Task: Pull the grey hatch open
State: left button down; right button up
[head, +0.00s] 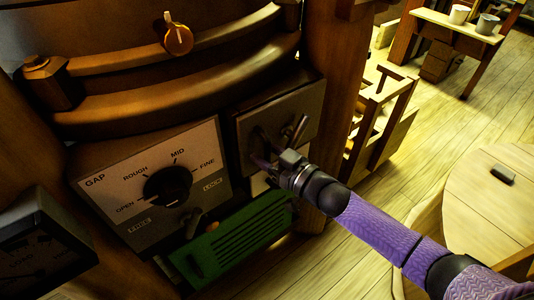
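The grey hatch (306,104) looks to be the dark grey square panel on the front of the mill, right of the dial plate. A short bar-like handle (298,128) stands out from it. The hatch looks closed. My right gripper (262,163) comes in from the lower right on a purple-sleeved arm. Its fingers are at the lower part of the hatch, below the handle. The fingertips are dark and small, so contact and grip are unclear. My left gripper is not in view.
A plate with a black GAP dial (168,186) is left of the hatch. A green slatted panel (242,236) lies below. A thick wooden post (338,90) stands close on the right. A round wooden top (490,210) is at the right. Floor (330,270) shows between.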

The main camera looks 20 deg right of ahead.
grip_shut()
dwell(1.2)
